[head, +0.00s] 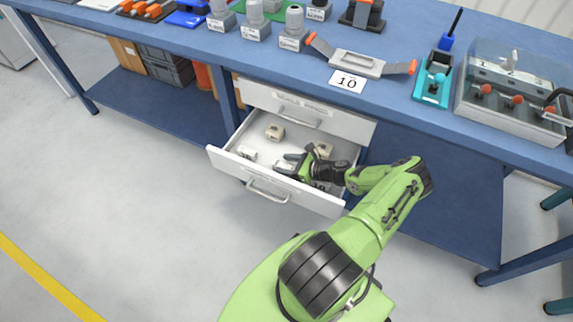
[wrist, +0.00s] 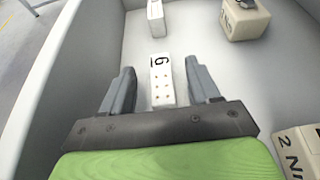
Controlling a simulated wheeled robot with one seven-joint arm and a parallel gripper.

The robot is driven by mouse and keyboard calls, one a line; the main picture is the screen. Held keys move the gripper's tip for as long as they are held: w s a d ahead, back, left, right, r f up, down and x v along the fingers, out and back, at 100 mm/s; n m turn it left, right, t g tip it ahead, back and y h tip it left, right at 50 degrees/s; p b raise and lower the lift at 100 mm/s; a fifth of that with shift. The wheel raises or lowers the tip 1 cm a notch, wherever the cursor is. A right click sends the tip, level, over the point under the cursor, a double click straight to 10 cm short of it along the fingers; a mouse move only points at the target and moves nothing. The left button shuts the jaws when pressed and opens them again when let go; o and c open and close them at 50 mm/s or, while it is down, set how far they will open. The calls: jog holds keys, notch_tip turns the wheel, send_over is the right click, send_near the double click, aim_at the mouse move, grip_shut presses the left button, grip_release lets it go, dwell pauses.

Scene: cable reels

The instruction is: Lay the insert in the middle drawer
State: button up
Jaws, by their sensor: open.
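The open drawer (head: 304,196) is pulled out below a shut drawer (head: 335,122) under the workbench. My gripper (head: 289,163) is inside it, low over the floor. In the wrist view my gripper (wrist: 163,88) is open, with its fingers on either side of a narrow white insert (wrist: 162,82) marked with a 6 or 9 and small dots. The insert lies flat on the drawer floor. A gap shows between it and each finger. Its near end is hidden by my gripper.
Other blocks share the drawer: a white one (wrist: 156,18) ahead, a beige one (wrist: 243,19) at the far right and a labelled beige one (wrist: 300,152) at the near right. The drawer's side wall (wrist: 62,75) is close on the left. The workbench top (head: 395,88) overhangs.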

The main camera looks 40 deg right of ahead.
jog(key=p+v, duration=0.3)
jog(key=v, duration=1.2)
jog(key=shift+s+d+r, duration=0.15)
jog(key=shift+s+r, duration=0.05)
jog(key=shift+s, duration=0.15)
jog(key=w+a+r+n+g+h+p, duration=0.1)
jog(key=w+a+r+n+g+p, duration=0.2)
jog(key=a+r+n, duration=0.55)
jog(key=w+a+r+n+g, duration=0.25)
jog(key=r+n+g, duration=0.25)
jog(key=r, duration=0.7)
jog(key=w+a+r+n+g+h+p, duration=0.1)
jog(key=w+a+r+n+g+p, duration=0.15)
jog(key=a+r+n, duration=0.65)
jog(key=s+a+r+n+t+h+p, duration=0.1)
jog(key=s+a+r+n, duration=0.3)
jog(key=r, duration=0.4)
jog(key=s+a+r+n+t+h+p, duration=0.1)
jog(key=s+a+r+n+t+p, duration=0.1)
jog(key=s+a+r+n, duration=0.3)
jog(key=s+a+r, duration=0.2)
jog(key=s+r, duration=0.2)
jog(key=shift+a, duration=0.2)
